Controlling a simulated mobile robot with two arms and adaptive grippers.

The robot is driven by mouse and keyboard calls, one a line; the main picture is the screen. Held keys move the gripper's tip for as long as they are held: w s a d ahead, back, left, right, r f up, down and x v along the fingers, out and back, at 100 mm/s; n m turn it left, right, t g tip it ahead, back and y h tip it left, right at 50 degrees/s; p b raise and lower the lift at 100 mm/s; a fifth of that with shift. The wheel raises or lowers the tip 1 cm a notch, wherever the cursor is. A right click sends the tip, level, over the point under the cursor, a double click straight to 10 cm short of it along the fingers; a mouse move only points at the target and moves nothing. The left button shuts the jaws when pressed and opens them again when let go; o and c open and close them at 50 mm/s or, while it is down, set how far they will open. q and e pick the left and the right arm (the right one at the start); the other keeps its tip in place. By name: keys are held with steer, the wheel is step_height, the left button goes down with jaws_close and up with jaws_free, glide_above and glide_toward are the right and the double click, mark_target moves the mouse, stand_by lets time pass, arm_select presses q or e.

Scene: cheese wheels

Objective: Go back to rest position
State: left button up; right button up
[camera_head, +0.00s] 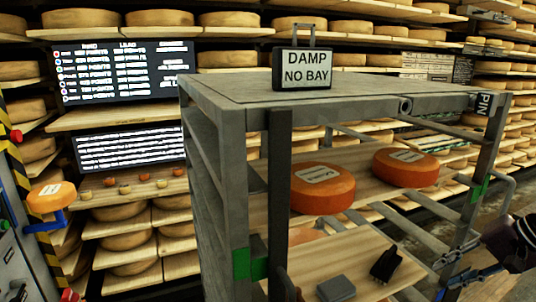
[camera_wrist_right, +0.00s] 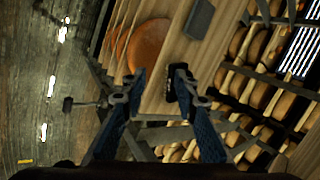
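My right gripper (camera_head: 472,280) shows at the lower right of the head view, beside the open right side of a grey metal rack (camera_head: 345,88). In the right wrist view its two blue fingers (camera_wrist_right: 157,84) stand apart, with wooden shelf showing between them and nothing held. A black object (camera_head: 384,264) and a grey block (camera_head: 336,289) lie on the rack's lower wooden board. I cannot make out my left gripper in the head view.
Two orange cheese wheels (camera_head: 322,188) (camera_head: 405,167) sit on the rack's middle shelf. A sign reading DAMP NO BAY (camera_head: 303,69) stands on top. An orange wheel (camera_head: 51,197) rests on a blue support at left. Shelves of cheese line the back. Floor (camera_wrist_right: 35,80) shows in the wrist view.

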step_height(320, 180, down, 22)
steer(key=w+d+h, duration=0.2)
steer(key=w, duration=0.1)
steer(key=s+f+n+h, duration=0.1)
steer(key=s+f, duration=0.4)
steer(key=f, duration=0.7)
steer(key=s+f+n+h, duration=0.1)
steer(key=s+f, duration=0.4)
steer(key=f, duration=0.6)
steer(key=s+a+f+n+g, duration=0.15)
steer(key=s+a+f, duration=0.25)
steer(key=s+f, duration=0.45)
steer(key=s+a+f+n+h, duration=0.1)
steer(key=s+a+f+n, duration=0.3)
steer(key=s, duration=0.7)
steer(key=s+a+f+n+g, duration=0.1)
steer(key=s+a+f, duration=0.4)
steer(key=s+f, duration=0.35)
arm_select(q)
steer(key=shift+w, duration=0.25)
arm_select(e)
steer(key=s+a+f+n, duration=0.1)
steer(key=s+a, duration=0.3)
steer(key=s, duration=0.3)
steer(key=s+a+f+n+g, duration=0.1)
steer(key=s+a+n, duration=0.1)
steer(key=s+a, duration=0.2)
steer(key=s, duration=0.2)
steer(key=shift+s, duration=0.4)
